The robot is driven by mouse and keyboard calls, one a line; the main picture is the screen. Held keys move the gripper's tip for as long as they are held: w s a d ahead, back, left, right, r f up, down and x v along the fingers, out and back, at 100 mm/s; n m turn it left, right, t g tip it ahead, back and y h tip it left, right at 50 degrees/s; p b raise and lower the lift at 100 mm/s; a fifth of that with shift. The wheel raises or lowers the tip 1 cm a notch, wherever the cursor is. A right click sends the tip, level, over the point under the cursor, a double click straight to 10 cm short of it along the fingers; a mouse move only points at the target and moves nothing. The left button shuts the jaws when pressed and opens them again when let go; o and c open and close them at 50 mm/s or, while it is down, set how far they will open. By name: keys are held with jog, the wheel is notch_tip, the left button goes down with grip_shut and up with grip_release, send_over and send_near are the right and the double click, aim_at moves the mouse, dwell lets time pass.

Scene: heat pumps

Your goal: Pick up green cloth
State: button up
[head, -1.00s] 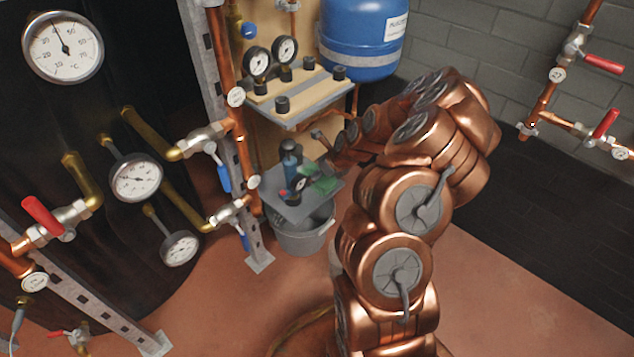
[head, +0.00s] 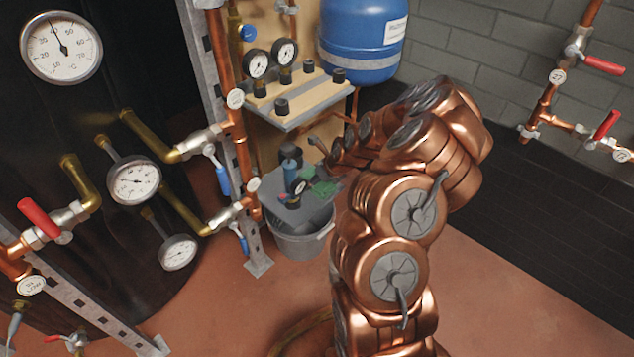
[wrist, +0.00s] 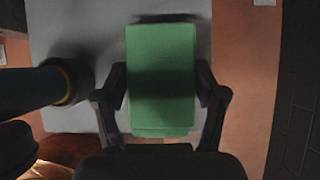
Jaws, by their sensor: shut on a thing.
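The green cloth (wrist: 160,80) is a folded rectangle in the middle of the wrist view. It also shows small in the head view (head: 325,188), over the right part of a grey plate. My gripper (wrist: 161,84) has one dark finger against each long side of the cloth and is shut on it. The grey plate (wrist: 70,30) lies beneath the cloth; I cannot tell whether the cloth still touches it. In the head view my arm partly hides the gripper.
A dark blue cylinder (head: 290,168) with a small gauge stands on the plate, left of the cloth and close to my gripper. A grey bucket (head: 303,245) is below the plate. A wooden panel with gauges and copper pipes (head: 238,130) stand close behind and left. Floor is clear at right.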

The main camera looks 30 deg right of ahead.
jog(key=shift+c, duration=0.7)
jog(key=shift+s+d+r+p, duration=0.1)
jog(key=shift+s+r+p, duration=0.05)
jog(key=shift+r+p, duration=0.35)
notch_tip(320, 180, up, 7)
jog(key=p, duration=0.3)
jog(key=s+d+p, duration=0.2)
jog(key=s, duration=0.7)
jog(key=s+d+f+p, duration=0.1)
jog(key=s+d+p, duration=0.1)
jog(key=s, duration=0.8)
jog(key=shift+d, duration=0.2)
jog(key=shift+s, duration=0.1)
jog(key=o, duration=0.5)
jog(key=c, duration=0.4)
